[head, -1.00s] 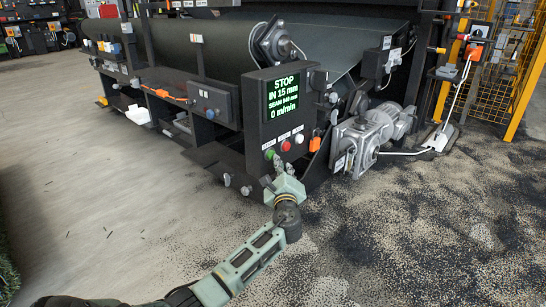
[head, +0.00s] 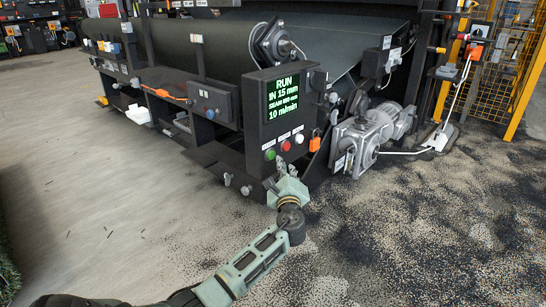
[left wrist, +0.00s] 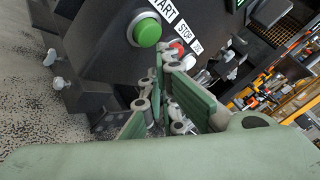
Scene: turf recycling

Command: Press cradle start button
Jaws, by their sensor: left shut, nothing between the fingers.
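The control box (head: 285,105) carries a row of three buttons below its screen. The green start button (head: 270,155) is at the left, and in the left wrist view it is the large green dome (left wrist: 147,32) beside the START label. My left gripper (head: 281,165) is shut and empty, just below and right of the green button. In the left wrist view its fingers (left wrist: 160,70) are apart from the green dome. The screen (head: 282,98) reads RUN, IN 15 mm and 10 m/min. My right gripper is not in view.
A red button (head: 285,146) and a white button (head: 299,138) sit right of the green one, close to my fingers. An orange switch (head: 315,143) is on the box's side. A grey motor unit (head: 362,135) stands right. The floor at left is open.

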